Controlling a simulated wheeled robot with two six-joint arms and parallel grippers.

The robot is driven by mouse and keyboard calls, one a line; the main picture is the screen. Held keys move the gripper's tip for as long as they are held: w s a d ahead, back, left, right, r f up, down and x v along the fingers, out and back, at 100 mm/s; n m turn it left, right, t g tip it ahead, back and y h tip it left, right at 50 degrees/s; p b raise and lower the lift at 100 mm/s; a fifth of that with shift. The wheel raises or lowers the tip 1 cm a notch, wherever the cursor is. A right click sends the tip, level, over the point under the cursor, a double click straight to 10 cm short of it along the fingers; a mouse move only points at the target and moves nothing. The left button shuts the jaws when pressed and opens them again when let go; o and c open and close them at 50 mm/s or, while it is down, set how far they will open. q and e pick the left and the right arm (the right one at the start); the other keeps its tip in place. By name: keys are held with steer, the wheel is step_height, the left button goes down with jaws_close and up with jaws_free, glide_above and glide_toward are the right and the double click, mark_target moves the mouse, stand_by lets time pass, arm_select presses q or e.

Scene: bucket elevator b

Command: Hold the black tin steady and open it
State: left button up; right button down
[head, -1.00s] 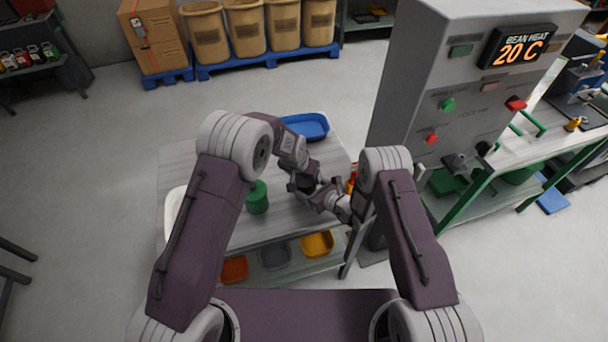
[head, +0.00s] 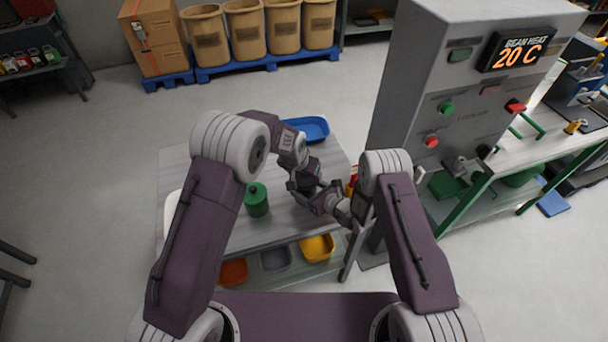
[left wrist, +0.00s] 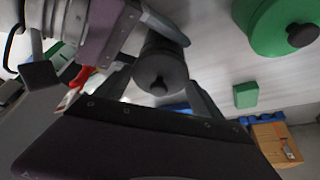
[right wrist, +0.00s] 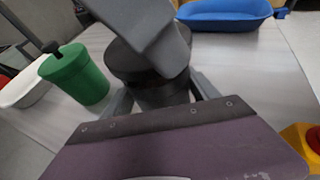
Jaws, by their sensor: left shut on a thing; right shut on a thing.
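The black tin stands on the table between my two grippers. It is mostly hidden in the head view. In the left wrist view, its dark round lid with a small knob (left wrist: 160,84) sits between the fingers of my left gripper (head: 305,184), which is shut on the lid from above. In the right wrist view, the tin's dark body (right wrist: 158,95) sits between the fingers of my right gripper (head: 328,200), shut on it from the side. My left gripper covers part of the lid there. The lid appears seated on the body.
A green tin (head: 257,202) with a dark knob stands left of the grippers. A blue tray (head: 308,127) lies at the table's back, and a white tray (right wrist: 24,88) at the left edge. A grey machine (head: 420,90) stands close on the right. Bare tabletop (head: 186,158) shows at back left.

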arm_select(q)
step_height(320, 180, up, 4)
steer(key=shift+r, duration=0.1)
arm_select(e)
steer(key=shift+c, duration=0.7)
jaws_free()
arm_select(q)
steer(key=shift+f+b, duration=0.6)
steer(key=shift+f, duration=0.1)
arm_select(e)
steer(key=v, duration=1.2)
